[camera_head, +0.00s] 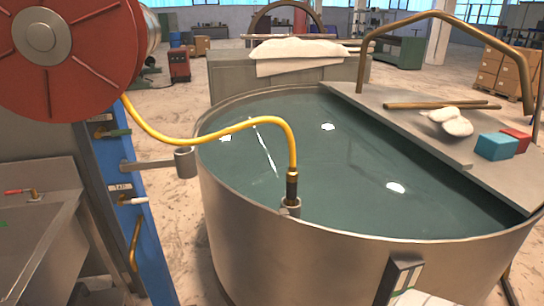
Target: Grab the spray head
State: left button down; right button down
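A black spray head (291,188) with a brass collar hangs nose down at the end of a yellow hose (230,130). Its lower end sits in a small metal cup (290,207) on the near rim of the round tank (275,245). The hose arches up from the spray head and runs left to a red hose reel (70,75) at the upper left. Neither of my grippers is in view.
The tank holds greenish water (320,170). A shelf (430,130) across its right side bears rods, white cloths, a teal block (496,146) and a red block (518,138). A blue post (130,220) with an empty-looking cup (185,162) on an arm and a metal sink (40,220) stand left.

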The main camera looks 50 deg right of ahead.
aim_at(291, 172)
jog(key=z, duration=1.6)
jog(key=i+l, duration=0.1)
jog(key=l, duration=0.3)
jog(key=i+l, duration=0.1)
jog(key=l, duration=0.25)
jog(key=i+l, duration=0.1)
jog(key=l, duration=0.3)
